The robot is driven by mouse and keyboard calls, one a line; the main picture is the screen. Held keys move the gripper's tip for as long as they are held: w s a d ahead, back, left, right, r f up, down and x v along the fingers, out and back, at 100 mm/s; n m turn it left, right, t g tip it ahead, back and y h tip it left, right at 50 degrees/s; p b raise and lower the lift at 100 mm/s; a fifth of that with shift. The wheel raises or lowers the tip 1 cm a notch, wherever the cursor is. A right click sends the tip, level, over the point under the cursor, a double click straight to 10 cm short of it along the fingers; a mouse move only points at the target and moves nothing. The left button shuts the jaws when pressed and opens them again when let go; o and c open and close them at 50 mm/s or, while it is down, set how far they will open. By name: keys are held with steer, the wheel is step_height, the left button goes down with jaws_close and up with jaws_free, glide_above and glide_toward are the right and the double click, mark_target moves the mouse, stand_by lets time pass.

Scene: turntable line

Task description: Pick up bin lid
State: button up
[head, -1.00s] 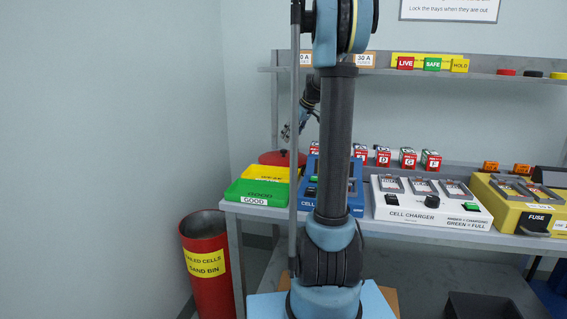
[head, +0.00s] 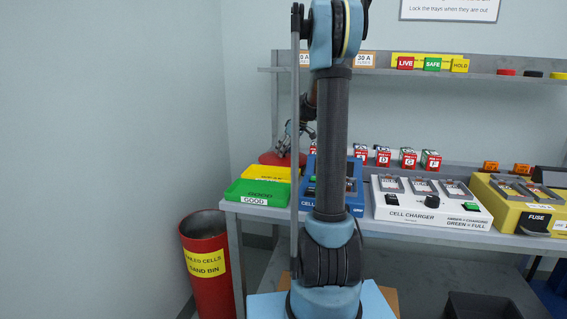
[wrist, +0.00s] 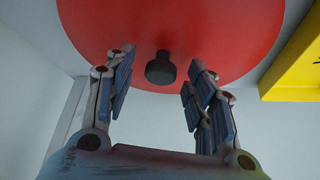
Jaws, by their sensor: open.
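The bin lid (head: 268,159) is a round red disc at the back left of the bench, partly hidden behind the yellow and green trays. In the wrist view the red lid (wrist: 100,28) fills the top, with a short black knob (wrist: 160,70) at its middle. My gripper (head: 287,142) is just above the lid in the head view, partly hidden by the arm. In the wrist view my gripper (wrist: 159,72) is open and empty, with one finger on each side of the knob in the picture. Whether the fingertips reach down around the knob I cannot tell.
A green tray (head: 256,190) and a yellow tray (head: 276,173) stand in front of the lid. A blue case (head: 310,192) is to their right, beside the white cell charger (head: 410,209). The open red sand bin (head: 206,285) stands on the floor at left.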

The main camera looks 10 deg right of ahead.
steer(key=shift+c, duration=0.6)
jaws_close()
steer(key=shift+r, duration=0.1)
